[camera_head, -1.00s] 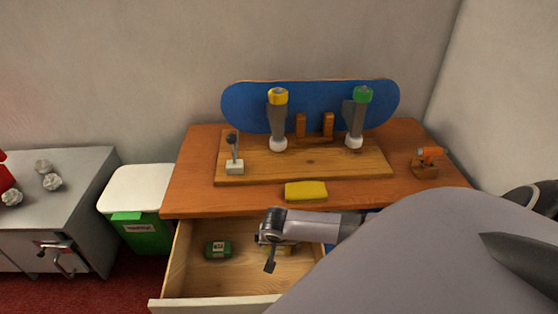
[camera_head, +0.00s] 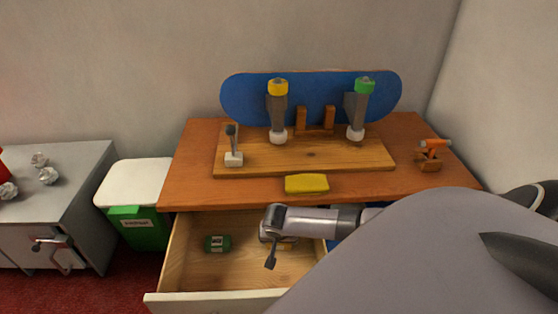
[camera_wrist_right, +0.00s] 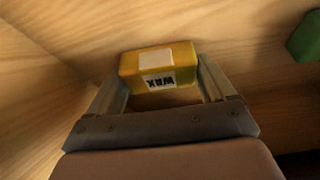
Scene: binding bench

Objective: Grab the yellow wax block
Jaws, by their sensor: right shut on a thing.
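The yellow wax block, with a white label reading WAX, sits between the fingers of my right gripper (camera_wrist_right: 162,76) in the right wrist view; its top and labelled side show (camera_wrist_right: 148,64). The gripper is shut on it, one finger on each side. The block is inside the open wooden drawer (camera_head: 190,276). In the head view my right wrist hides most of the gripper and block. I cannot tell whether the block touches the drawer floor. My left gripper is not in view.
A green labelled block (camera_head: 217,243) lies in the drawer to the left; it also shows in the wrist view (camera_wrist_right: 305,38). The bench top (camera_head: 190,165) overhangs behind the drawer, with a yellow pad (camera_head: 306,183) at its front edge. A green bin (camera_head: 140,228) stands left.

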